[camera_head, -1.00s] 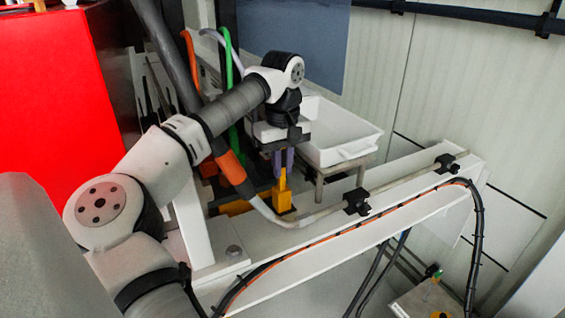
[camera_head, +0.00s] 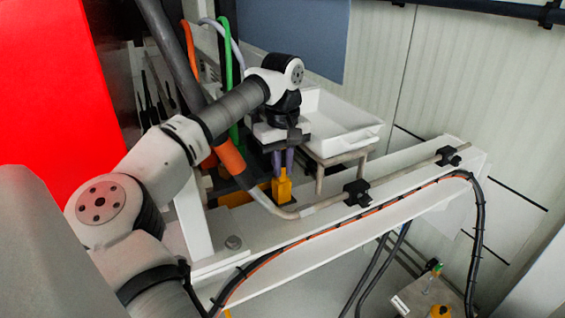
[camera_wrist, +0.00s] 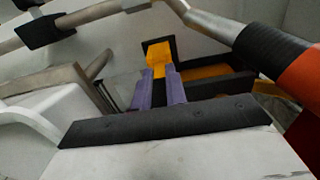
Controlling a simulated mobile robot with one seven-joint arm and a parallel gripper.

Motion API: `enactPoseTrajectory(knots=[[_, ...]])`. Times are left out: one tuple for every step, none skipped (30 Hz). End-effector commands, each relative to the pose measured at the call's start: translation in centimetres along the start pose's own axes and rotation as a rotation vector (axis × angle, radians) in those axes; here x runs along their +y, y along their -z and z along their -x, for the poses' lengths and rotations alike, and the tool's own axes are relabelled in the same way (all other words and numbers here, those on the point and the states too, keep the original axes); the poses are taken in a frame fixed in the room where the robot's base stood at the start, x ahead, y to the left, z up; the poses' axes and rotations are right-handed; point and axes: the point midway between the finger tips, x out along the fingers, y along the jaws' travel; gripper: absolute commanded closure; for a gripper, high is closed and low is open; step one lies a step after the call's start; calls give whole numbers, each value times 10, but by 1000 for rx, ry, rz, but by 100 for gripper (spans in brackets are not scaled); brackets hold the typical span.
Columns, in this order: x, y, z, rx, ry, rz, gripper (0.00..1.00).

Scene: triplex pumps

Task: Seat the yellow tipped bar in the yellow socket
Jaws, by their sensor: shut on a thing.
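My gripper (camera_head: 282,163), with purple fingers, points down beside the white beam. It is shut on the yellow tipped bar, whose yellow end (camera_head: 282,188) shows just below the fingers. In the wrist view the yellow end (camera_wrist: 158,56) lies just beyond the fingertips of my gripper (camera_wrist: 158,88), in front of a dark part. An orange-yellow part (camera_head: 236,198), possibly the socket, sits low to the left of the bar, partly hidden by the hose. It also shows in the wrist view (camera_wrist: 195,84). Whether the bar touches it I cannot tell.
A bent metal pipe (camera_head: 325,204) with black clamps (camera_head: 356,193) runs along the white beam, close to my gripper. A dark hose with an orange sleeve (camera_head: 230,157) passes on the left. A white tray (camera_head: 340,140) stands behind on a small stand. A red panel is at far left.

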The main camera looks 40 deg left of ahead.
Motion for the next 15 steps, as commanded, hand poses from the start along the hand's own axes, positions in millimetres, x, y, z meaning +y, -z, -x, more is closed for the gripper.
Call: enactPoseTrajectory(knots=[[0,0,-2,0,0,0,100],[0,0,-2,0,0,0,100],[0,0,-4,0,0,0,100],[0,0,-4,0,0,0,100],[0,0,-5,0,0,0,100],[0,0,-6,0,0,0,100],[0,0,-7,0,0,0,100],[0,0,-7,0,0,0,100],[0,0,-8,0,0,0,100],[0,0,-9,0,0,0,100],[0,0,-10,0,0,0,100],[0,0,-11,0,0,0,100],[0,0,-12,0,0,1,100],[0,0,-12,0,0,1,100],[0,0,-13,1,0,0,100]])
